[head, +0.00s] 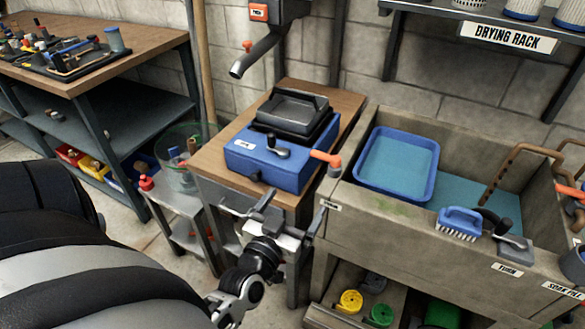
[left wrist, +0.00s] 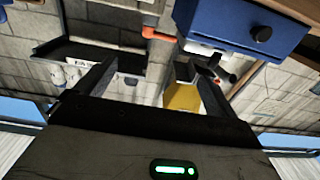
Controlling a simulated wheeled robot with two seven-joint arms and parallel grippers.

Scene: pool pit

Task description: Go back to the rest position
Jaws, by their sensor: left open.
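My left gripper (head: 295,203) is in the lower middle of the head view, in front of the wooden stand with the blue machine. In the left wrist view, its two dark fingers (left wrist: 152,76) stand wide apart with nothing held between them. My left arm reaches in from the lower left and bends at a dark wrist joint. My right gripper does not show in either view.
The blue machine (head: 272,160) sits on a wooden-topped stand (head: 212,157) close beyond the gripper. Right is a stone sink (head: 352,213) with a blue tray (head: 432,178) and a blue brush (head: 460,222). Left are a workbench (head: 150,45) and a small metal stand (head: 183,203).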

